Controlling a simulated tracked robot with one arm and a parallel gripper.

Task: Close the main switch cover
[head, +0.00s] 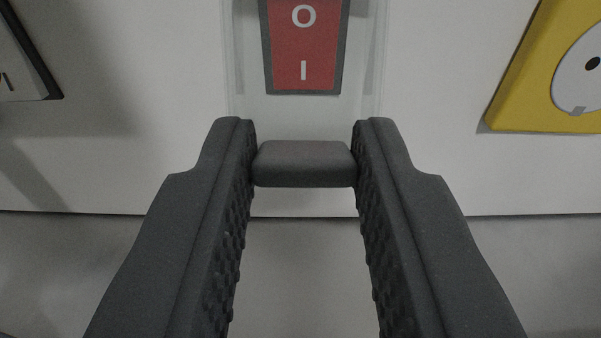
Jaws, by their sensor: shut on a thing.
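A red rocker switch (304,45) marked O and I, in a dark frame, is on the white panel at the top middle of the head view. A clear cover (368,75) shows as faint pale edges on both sides of the switch. A dark grey grip tab (304,164) lies below the switch. My gripper (305,150) is shut on this tab, with one finger against each end of it. How far the cover stands from the panel is hard to tell, as it is transparent and its top is out of view.
A yellow plate (515,100) with a white round face is at the upper right. A dark-edged white box (22,65) is at the upper left. The white panel (150,170) ends at a lower edge, with a plain grey surface (300,270) below.

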